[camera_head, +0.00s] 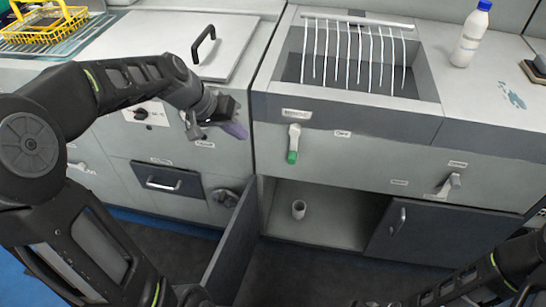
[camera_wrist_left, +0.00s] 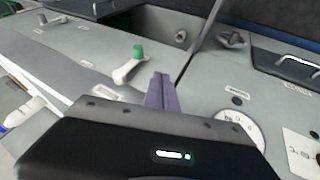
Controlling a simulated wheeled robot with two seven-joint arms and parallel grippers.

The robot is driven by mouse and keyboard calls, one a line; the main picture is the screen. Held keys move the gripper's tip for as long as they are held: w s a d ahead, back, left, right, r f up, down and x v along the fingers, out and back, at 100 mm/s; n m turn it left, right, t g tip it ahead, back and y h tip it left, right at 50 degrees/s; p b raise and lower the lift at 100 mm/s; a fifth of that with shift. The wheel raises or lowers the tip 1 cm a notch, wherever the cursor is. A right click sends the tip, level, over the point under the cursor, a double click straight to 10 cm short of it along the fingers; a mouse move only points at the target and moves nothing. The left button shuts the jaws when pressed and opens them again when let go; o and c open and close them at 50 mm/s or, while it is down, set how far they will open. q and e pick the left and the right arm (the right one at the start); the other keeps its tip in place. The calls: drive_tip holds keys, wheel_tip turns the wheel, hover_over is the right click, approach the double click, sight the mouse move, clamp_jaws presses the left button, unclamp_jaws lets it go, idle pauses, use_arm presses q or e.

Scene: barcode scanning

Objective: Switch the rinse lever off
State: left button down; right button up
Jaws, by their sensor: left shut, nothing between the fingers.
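A white lever with a green tip (camera_head: 293,143) hangs down on the grey front panel below the sink, under a small label. It also shows in the left wrist view (camera_wrist_left: 128,65). A second, grey lever (camera_head: 450,184) is further right on the same panel, tilted. The label print is too small to tell which lever is the rinse one. My left gripper (camera_head: 238,130) is left of the green-tipped lever and apart from it. Its purple fingers (camera_wrist_left: 160,92) are shut and empty in the left wrist view. My right gripper is out of view.
An open cabinet door (camera_head: 232,250) juts out below my left gripper. A white bottle (camera_head: 468,38) stands on the counter.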

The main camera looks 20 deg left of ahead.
sight(293, 147)
use_arm(q)
drive_tip(key=shift+d+f, duration=0.1)
drive_tip(key=d+r+x, duration=0.1)
drive_tip(key=d+x, duration=0.2)
drive_tip(key=x, duration=0.9)
drive_tip(key=shift+f, duration=0.25)
